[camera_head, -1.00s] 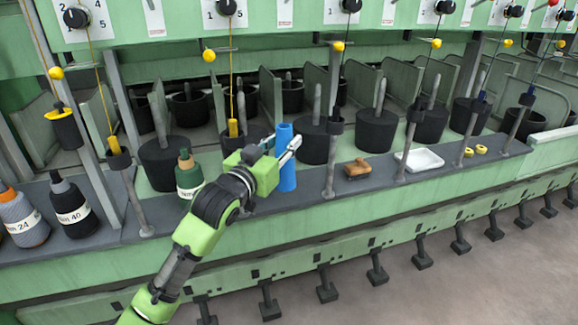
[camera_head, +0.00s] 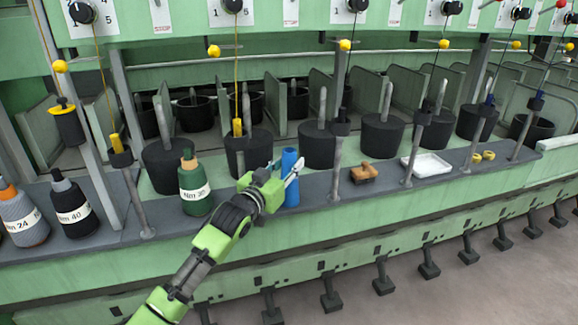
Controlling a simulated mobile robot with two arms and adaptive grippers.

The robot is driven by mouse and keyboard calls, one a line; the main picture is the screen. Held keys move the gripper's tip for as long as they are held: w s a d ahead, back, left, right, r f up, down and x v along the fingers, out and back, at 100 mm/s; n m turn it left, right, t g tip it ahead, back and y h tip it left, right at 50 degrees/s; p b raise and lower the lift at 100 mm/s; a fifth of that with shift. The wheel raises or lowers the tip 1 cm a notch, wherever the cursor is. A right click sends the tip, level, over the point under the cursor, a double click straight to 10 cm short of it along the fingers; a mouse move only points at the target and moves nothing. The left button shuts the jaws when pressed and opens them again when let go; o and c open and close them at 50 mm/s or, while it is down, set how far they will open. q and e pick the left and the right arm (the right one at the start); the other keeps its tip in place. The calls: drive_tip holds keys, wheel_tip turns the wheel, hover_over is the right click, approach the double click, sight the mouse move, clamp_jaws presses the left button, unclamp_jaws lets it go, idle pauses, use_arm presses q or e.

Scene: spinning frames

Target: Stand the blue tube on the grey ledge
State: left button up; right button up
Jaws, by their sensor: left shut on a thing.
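A blue tube (camera_head: 290,178) is upright in front of the dark spinning pots, at the grey ledge (camera_head: 318,190). Its lower end is at the level of the ledge's front part; I cannot tell whether it touches. The other finger is mostly hidden. My right gripper is not in view.
A green bobbin (camera_head: 193,185) stands on the ledge left of my gripper. Two bobbins, dark (camera_head: 73,207) and grey (camera_head: 22,214), are further left. A wooden brush (camera_head: 364,173), a white tray (camera_head: 427,164) and yellow rings (camera_head: 483,156) lie to the right. Grey posts rise from the ledge.

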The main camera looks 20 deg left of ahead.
use_arm(q)
drive_tip(key=o, duration=1)
drive_tip(key=shift+f, duration=0.1)
